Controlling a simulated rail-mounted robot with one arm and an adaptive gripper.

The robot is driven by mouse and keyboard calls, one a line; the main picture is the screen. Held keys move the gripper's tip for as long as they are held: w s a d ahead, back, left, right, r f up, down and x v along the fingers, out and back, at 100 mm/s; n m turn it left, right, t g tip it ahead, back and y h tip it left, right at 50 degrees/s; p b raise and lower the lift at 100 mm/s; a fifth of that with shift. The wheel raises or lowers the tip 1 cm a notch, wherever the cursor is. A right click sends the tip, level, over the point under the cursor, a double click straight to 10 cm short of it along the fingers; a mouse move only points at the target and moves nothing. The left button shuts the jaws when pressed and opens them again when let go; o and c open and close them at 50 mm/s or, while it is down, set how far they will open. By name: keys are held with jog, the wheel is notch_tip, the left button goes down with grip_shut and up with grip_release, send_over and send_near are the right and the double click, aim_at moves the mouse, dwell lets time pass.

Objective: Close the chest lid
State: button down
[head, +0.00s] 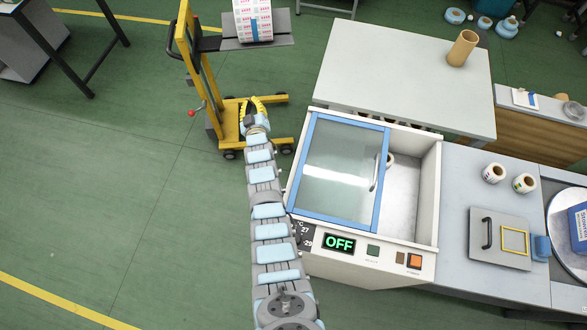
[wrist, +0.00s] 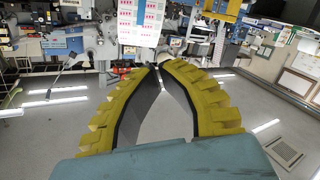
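The white chest (head: 424,195) has a sliding glass lid (head: 342,172) with a blue frame. The lid covers the left part of the opening, and the right part stands open onto a pale interior. An upright handle (head: 375,172) is near the lid's right edge. My gripper (head: 253,99) is beyond the chest's upper left corner, near a yellow lift, apart from lid and handle. In the wrist view its yellow fingers (wrist: 158,67) come together at their tips with nothing held. The lid is not recognisable in the wrist view.
A green OFF display (head: 339,243) and buttons are on the chest's front. A grey table (head: 400,75) stands behind it. The yellow lift (head: 190,50), carrying a printed roll, is just beyond my gripper. Small label rolls (head: 493,173) lie to the right. Floor at left is clear.

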jog(key=w+a+f+n+g+b, duration=0.25)
jog(key=f+g, duration=0.25)
jog(key=f, duration=0.3)
jog(key=n+g+h+b, duration=0.6)
jog(key=g+h+b, duration=0.15)
jog(key=g, duration=0.55)
send_near(296, 169)
jog(key=w+a+r, duration=0.1)
jog(key=a+r, duration=0.1)
jog(key=a, duration=0.2)
jog(key=shift+m+y, duration=0.25)
jog(key=shift+y, duration=0.2)
jog(key=d+f, duration=0.2)
jog(key=f, duration=0.1)
jog(key=s+d+f, duration=0.1)
jog(key=d+f, duration=0.2)
jog(key=s+d+f, duration=0.1)
jog(key=d+f, duration=0.1)
jog(key=f, duration=0.1)
jog(key=shift+s+d, duration=0.15)
jog(key=shift+d, duration=0.05)
jog(key=shift+d, duration=0.15)
